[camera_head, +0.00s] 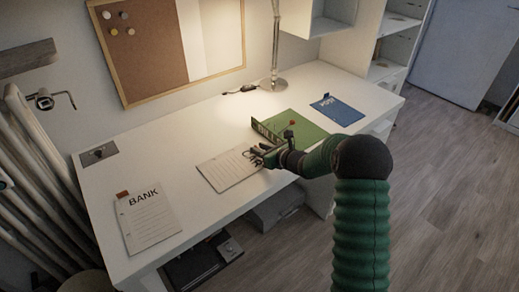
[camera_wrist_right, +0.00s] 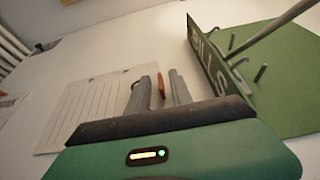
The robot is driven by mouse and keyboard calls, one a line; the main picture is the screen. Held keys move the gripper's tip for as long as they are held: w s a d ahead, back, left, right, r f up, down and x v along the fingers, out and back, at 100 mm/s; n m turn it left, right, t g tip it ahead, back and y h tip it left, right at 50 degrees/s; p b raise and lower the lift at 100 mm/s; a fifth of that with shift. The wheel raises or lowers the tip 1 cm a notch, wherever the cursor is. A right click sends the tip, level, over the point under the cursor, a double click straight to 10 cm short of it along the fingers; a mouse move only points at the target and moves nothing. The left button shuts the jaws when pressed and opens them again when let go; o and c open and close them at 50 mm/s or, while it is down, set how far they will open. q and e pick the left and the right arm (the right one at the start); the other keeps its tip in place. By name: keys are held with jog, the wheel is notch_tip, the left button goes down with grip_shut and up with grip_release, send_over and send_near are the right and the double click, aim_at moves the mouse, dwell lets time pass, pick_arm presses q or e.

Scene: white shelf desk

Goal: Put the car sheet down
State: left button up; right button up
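A white lined sheet (camera_head: 229,169) lies on the middle of the desk; I see no word "car" on it, so I cannot confirm it is the car sheet. It also shows left of the fingers in the right wrist view (camera_wrist_right: 88,105). My right gripper (camera_head: 258,154) is low over the sheet's right edge. In the right wrist view its two fingers (camera_wrist_right: 164,88) are apart, with white desk between them. A small orange-brown tab (camera_wrist_right: 161,86) shows in that gap; I cannot tell whether a finger touches it. My left gripper is out of view.
A BANK sheet (camera_head: 147,219) lies at the left and a blue folder (camera_head: 337,110) at the right. A lamp (camera_head: 274,82) stands behind. The desk (camera_head: 175,150) is clear between the sheets.

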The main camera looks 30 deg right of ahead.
jog(key=p+v, duration=0.1)
jog(key=v, duration=1)
jog(key=shift+p, duration=0.4)
jog(key=shift+s+r, duration=0.1)
jog(key=shift+s, duration=0.2)
